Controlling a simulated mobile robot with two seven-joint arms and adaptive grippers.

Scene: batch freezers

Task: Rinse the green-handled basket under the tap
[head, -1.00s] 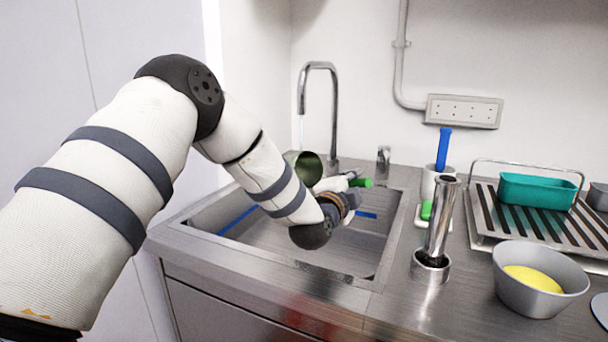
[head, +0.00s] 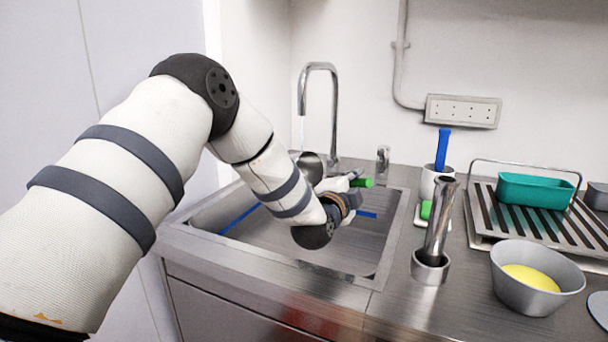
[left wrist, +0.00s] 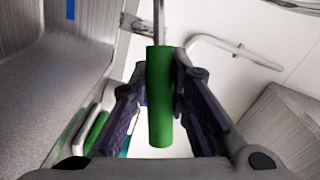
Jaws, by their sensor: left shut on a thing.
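My left gripper (head: 345,184) is over the sink (head: 372,262), mostly hidden behind its own wrist. In the left wrist view its two fingers (left wrist: 158,100) are closed on both sides of a green handle (left wrist: 160,80). The handle's green end (head: 362,182) also shows in the head view. The grey metal basket (head: 310,166) is tilted at the back left of the sink, below the spout of the tap (head: 333,105). A thin stream of water (head: 301,132) falls from the spout toward the basket. The basket's lower part is hidden by my arm. My right gripper is out of view.
Right of the sink stand a steel cylinder (head: 437,225) and a white cup (head: 430,183) with a blue-handled tool (head: 443,148). A drying rack (head: 484,218) holds a teal tub (head: 536,191). A grey bowl (head: 520,297) holds something yellow. The sink's front right is clear.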

